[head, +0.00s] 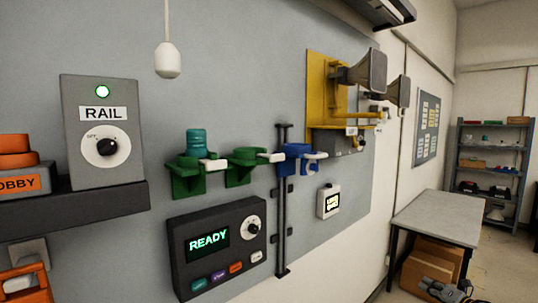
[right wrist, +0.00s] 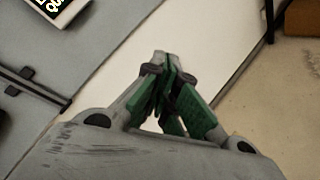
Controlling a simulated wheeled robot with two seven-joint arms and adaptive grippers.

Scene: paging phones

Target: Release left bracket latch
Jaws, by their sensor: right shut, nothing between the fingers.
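The left green bracket (head: 187,178) is on the grey wall panel in the head view and holds a teal cylinder (head: 197,142). A white latch lever (head: 213,165) sticks out at its right side. A second green bracket (head: 238,177) beside it looks empty and has its own white lever (head: 271,157). My right gripper (head: 462,291) is low at the right edge of the head view, far from the brackets. In the right wrist view its green-padded fingers (right wrist: 167,68) are shut and empty. My left gripper is not in view.
A blue bracket (head: 292,163) sits on a vertical dark rail (head: 282,225). Below the green brackets is a dark READY console (head: 216,245). A RAIL box (head: 102,133) stands on a shelf at left. A yellow frame (head: 322,90) carries horn speakers. A table (head: 436,217) stands at right.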

